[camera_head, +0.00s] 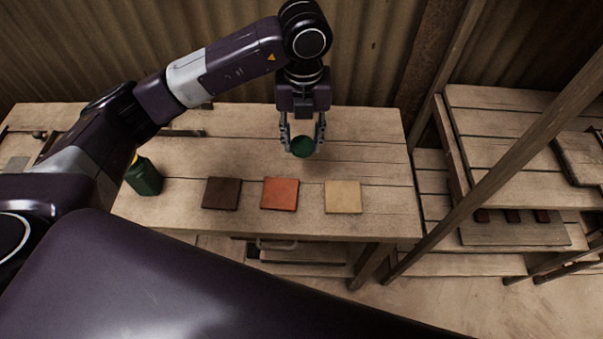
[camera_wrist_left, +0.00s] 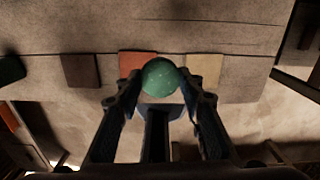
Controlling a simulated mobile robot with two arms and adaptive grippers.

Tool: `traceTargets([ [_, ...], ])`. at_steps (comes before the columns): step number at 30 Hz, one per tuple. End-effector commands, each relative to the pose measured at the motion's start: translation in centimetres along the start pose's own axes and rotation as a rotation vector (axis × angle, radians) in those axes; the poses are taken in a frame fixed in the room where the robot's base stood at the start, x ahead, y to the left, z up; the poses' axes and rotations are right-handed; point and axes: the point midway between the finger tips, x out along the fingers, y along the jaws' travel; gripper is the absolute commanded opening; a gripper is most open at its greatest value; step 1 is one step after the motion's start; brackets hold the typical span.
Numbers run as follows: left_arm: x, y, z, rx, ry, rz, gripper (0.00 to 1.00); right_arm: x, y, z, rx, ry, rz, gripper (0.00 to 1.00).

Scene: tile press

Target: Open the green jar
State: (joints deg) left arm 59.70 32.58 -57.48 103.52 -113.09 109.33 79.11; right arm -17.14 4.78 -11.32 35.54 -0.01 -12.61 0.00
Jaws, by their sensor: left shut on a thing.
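The green jar (camera_head: 144,177) stands upright at the left end of the workbench, with a small yellow spot at its top; its dark green side also shows at the left edge of the left wrist view (camera_wrist_left: 10,70). My left gripper (camera_head: 303,143) is shut on a round green lid (camera_head: 303,147) and holds it above the bench, well to the right of the jar. In the left wrist view the green lid (camera_wrist_left: 161,77) sits between the fingertips. My right gripper is not in view.
A brown tile (camera_head: 221,193), an orange tile (camera_head: 280,193) and a cream tile (camera_head: 343,197) lie in a row along the bench's front (camera_head: 385,160). A wooden rack (camera_head: 500,115) with a diagonal post stands at right. A corrugated wall is behind.

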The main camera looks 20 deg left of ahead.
Motion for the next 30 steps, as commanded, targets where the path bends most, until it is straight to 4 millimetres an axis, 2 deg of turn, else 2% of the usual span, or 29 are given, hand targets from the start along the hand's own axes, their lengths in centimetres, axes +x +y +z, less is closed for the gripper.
traceTargets([
  [9,-3.5,-1.9,1.5,-0.655,0.008,-0.003,0.06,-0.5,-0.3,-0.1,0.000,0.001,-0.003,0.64],
  [15,-4.9,-2.6,1.9,-0.932,0.013,0.000,0.06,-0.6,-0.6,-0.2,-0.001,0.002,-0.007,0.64],
  [19,-5.2,-2.8,2.1,-1.018,0.014,0.001,0.06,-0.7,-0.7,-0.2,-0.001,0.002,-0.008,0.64],
  [23,-3.9,-2.8,2.0,-1.043,0.018,0.005,0.06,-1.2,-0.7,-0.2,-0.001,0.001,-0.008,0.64],
  [30,2.2,-2.8,1.8,-1.042,0.018,0.008,0.06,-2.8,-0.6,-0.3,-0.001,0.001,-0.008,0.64],
])
